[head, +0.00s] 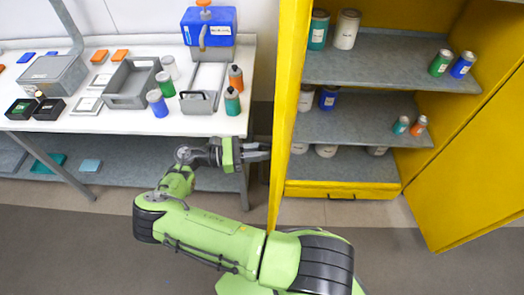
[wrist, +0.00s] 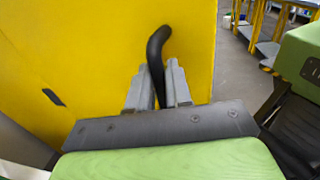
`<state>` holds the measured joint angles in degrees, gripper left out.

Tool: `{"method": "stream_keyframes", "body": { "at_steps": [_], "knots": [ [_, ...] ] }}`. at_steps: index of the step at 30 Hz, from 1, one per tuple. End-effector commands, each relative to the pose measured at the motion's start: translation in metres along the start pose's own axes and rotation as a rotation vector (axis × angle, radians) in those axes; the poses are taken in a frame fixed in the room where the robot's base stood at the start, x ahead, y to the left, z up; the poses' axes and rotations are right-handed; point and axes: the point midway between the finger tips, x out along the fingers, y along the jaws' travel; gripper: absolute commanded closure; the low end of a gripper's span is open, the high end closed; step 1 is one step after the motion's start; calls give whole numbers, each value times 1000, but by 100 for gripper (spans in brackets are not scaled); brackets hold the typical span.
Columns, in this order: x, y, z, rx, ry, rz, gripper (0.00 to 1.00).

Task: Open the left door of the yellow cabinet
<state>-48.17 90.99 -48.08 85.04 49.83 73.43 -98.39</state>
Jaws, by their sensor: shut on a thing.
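The yellow cabinet (head: 345,190) stands at the right with its grey shelves showing. Its left door (head: 289,110) is swung outward and seen nearly edge-on in the head view. In the wrist view the yellow face of the left door (wrist: 110,50) fills much of the picture. My gripper (head: 268,150) is at the outer side of this door, left of it in the head view. In the wrist view my gripper (wrist: 158,92) is shut around the black curved handle (wrist: 157,50), whose upper part shows above the fingers. The handle is hidden in the head view.
The right door (head: 485,165) also stands open. Cans and bottles stand on the cabinet shelves. Grey floor (head: 400,265) is clear in front.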

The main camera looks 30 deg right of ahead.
Motion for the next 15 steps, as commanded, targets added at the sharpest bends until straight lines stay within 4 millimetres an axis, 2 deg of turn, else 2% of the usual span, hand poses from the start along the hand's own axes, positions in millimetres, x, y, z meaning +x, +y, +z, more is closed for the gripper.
{"method": "stream_keyframes", "body": {
  "at_steps": [9,10,12,15],
  "knots": [
    [0,1,0,1,1,4,100],
    [0,1,0,1,1,4,76],
    [0,1,0,1,0,3,66],
    [0,1,0,1,0,2,65]
  ]
}}
